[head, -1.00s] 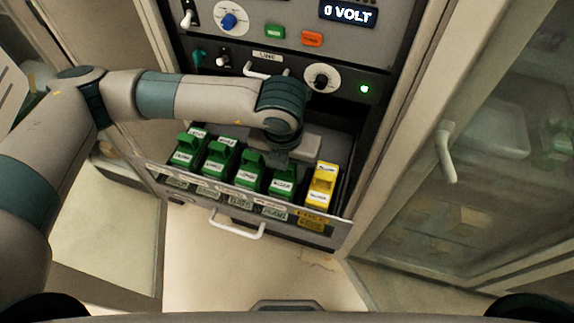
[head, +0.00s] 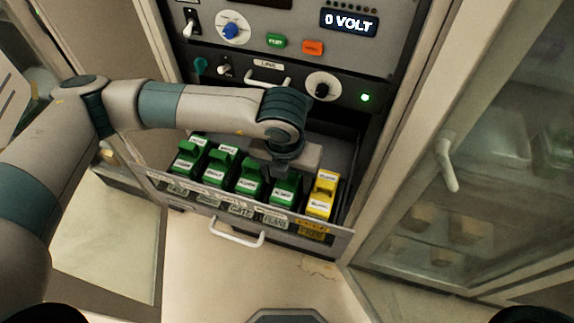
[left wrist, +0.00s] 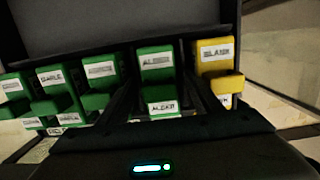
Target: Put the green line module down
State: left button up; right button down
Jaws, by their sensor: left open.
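Several green line modules with white labels stand in a row in the open drawer. The rightmost green module (head: 286,190) is under my left gripper (head: 284,172); it also shows in the left wrist view (left wrist: 156,66). There my left gripper (left wrist: 157,88) is open, with one dark finger on each side of this module. I cannot tell whether the fingers touch it. The module stands in the row beside a yellow module (head: 322,194). My arm and wrist hide part of the drawer's back. My right gripper is not in view.
The drawer front (head: 190,198) has label plates and a white handle (head: 237,232). Above is a panel with knobs, switches, buttons and a display (head: 349,22) reading "0 VOLT". A glass-doored cabinet (head: 490,150) stands at right. Floor in front of the drawer is clear.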

aim_at(286, 187)
pick_arm(q)
jog(key=shift+r+b, duration=0.4)
jog(key=shift+r, duration=0.1)
jog(key=r+b, duration=0.1)
jog(key=r, duration=0.2)
jog(key=r+b, duration=0.1)
jog(key=r, duration=0.2)
jog(key=s+r+b, duration=0.1)
jog(key=r+b, duration=0.1)
jog(key=r, duration=0.1)
jog(key=shift+a+r, duration=0.15)
jog(key=shift+r, duration=0.1)
jog(key=shift+s+r, duration=0.15)
jog(key=shift+r, duration=0.65)
jog(key=shift+s+a, duration=0.1)
